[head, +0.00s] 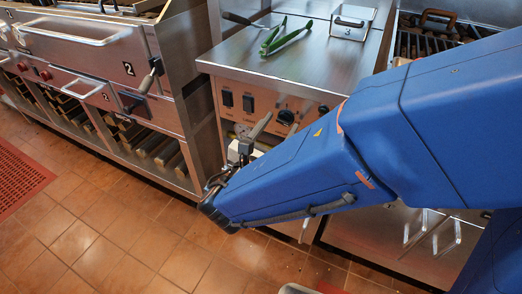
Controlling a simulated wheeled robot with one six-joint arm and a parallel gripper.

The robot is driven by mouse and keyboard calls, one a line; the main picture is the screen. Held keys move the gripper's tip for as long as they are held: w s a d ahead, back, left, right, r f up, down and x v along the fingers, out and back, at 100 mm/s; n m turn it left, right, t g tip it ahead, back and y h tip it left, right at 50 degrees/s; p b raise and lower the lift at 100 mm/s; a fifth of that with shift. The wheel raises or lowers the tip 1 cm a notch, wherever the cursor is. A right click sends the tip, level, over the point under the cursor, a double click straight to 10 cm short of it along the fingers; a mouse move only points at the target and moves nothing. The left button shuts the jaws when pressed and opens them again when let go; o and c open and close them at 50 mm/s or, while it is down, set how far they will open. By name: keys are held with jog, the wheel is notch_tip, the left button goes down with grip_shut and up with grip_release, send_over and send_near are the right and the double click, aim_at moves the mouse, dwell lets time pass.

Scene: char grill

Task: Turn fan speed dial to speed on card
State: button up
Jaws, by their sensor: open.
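A control panel (266,106) is on the front of the steel cabinet in the middle of the head view. A round black dial (286,117) is on it, with orange markings around it; I cannot read its setting. A second dark knob (323,108) is farther right, partly covered by my blue arm. My gripper (250,138) is open and empty in front of the panel's lower part, left of and below the round dial, apart from it as far as I can see. I cannot make out a speed card; my arm hides part of the panel.
Two black rocker switches (237,101) sit left of the dial. Green tongs (286,37), a spatula (243,20) and a steel box marked 3 (352,22) are on the cabinet top. A grill unit marked 2 (129,69) stands left.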

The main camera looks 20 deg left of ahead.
jog(key=s+a, duration=0.1)
jog(key=s, duration=1.5)
jog(key=shift+s+a, duration=0.15)
jog(key=shift+s, duration=0.05)
